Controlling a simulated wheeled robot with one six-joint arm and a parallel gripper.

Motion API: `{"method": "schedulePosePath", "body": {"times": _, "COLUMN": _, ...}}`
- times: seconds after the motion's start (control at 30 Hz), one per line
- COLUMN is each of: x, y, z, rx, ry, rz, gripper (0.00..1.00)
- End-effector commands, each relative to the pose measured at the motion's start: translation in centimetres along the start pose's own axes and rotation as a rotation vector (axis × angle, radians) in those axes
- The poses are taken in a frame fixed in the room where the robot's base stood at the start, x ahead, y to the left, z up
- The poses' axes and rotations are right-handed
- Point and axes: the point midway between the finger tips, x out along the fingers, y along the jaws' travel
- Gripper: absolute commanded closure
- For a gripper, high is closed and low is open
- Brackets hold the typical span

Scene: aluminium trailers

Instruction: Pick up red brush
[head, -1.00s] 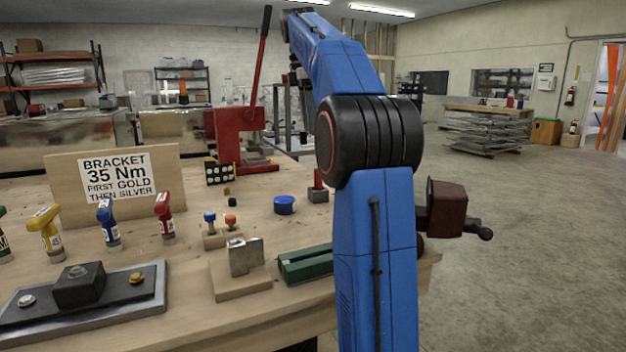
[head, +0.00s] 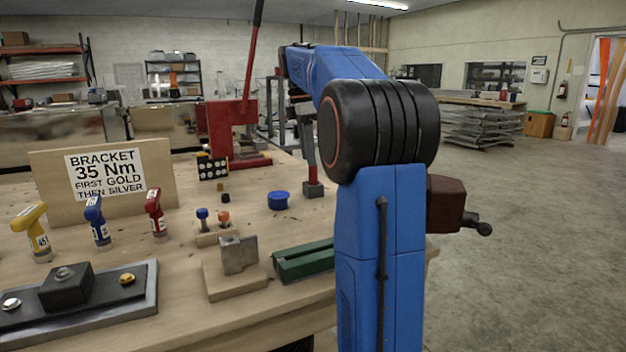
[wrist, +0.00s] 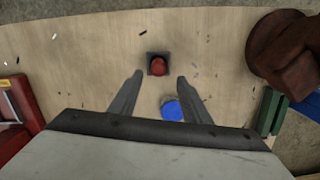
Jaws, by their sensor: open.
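The red brush (head: 311,168) stands upright in a small dark square block (head: 313,190) on the wooden workbench. In the wrist view the brush (wrist: 157,66) shows from above as a round red top over the block (wrist: 148,56); its bristles cannot be made out. My gripper (wrist: 159,77) is open and empty, pointing down, with its fingertips on either side of the line to the brush. In the head view my gripper (head: 308,138) is just above the brush, partly beside my arm. I cannot tell whether a finger touches it.
A blue round lid (head: 279,200) lies close by, also in the wrist view (wrist: 172,109). A red lever press (head: 228,130) stands behind left. A green block (head: 303,260) and a brown vise (wrist: 285,50) are near the right edge. Torque drivers stand at left.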

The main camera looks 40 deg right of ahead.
Motion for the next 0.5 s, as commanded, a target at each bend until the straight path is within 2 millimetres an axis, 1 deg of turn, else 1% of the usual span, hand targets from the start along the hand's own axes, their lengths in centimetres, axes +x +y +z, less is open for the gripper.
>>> {"method": "schedulePosePath", "body": {"times": 0.03, "x": 0.5, "y": 0.0, "z": 0.0, "rx": 0.000, "ry": 0.000, "rz": -0.001, "gripper": 0.57}}
{"method": "schedulePosePath", "body": {"times": 0.27, "x": 1.8, "y": 0.1, "z": 0.2, "rx": 0.001, "ry": 0.000, "rz": -0.001, "gripper": 0.57}}
{"method": "schedulePosePath", "body": {"times": 0.5, "x": 4.9, "y": 0.4, "z": 0.9, "rx": -0.001, "ry": 0.000, "rz": -0.002, "gripper": 0.57}}
